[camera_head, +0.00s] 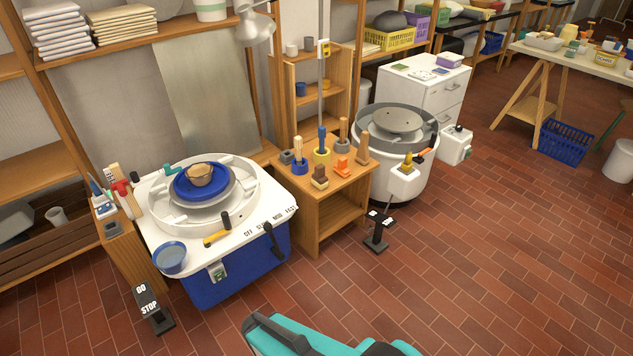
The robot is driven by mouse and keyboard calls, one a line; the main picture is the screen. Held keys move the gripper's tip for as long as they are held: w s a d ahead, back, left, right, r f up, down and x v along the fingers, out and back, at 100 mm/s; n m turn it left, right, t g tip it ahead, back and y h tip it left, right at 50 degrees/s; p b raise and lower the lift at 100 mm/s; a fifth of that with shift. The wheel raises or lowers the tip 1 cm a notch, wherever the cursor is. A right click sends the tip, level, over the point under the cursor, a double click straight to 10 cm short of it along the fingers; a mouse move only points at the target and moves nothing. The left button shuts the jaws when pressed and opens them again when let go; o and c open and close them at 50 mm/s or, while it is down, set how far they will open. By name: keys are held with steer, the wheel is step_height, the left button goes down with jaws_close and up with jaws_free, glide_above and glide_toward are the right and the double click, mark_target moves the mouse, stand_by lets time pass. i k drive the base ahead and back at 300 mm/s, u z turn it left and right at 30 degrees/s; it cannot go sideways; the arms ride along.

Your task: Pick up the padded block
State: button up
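No block shows padding clearly at this size. Small block-like items stand on the wooden stand between the two pottery wheels: a dark brown block with a tan top (319,178), an orange piece (342,167) and an upright brown piece (363,148). I cannot tell which of them is the padded block. They stand on the front and right part of the stand's top, apart from each other. Teal and dark parts of my own body show at the bottom edge. My gripper's fingers are not in view.
The wooden stand (317,214) also holds upright handled tools in blue, yellow and grey holders. A blue-based wheel (240,268) is to its left, a white wheel (405,181) to its right. A black pedal (377,232) is on the floor. Open brick floor lies in front.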

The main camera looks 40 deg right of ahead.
mark_target(319, 179)
steer(key=z, duration=0.1)
steer(key=i, duration=0.95)
steer(key=u, duration=0.1)
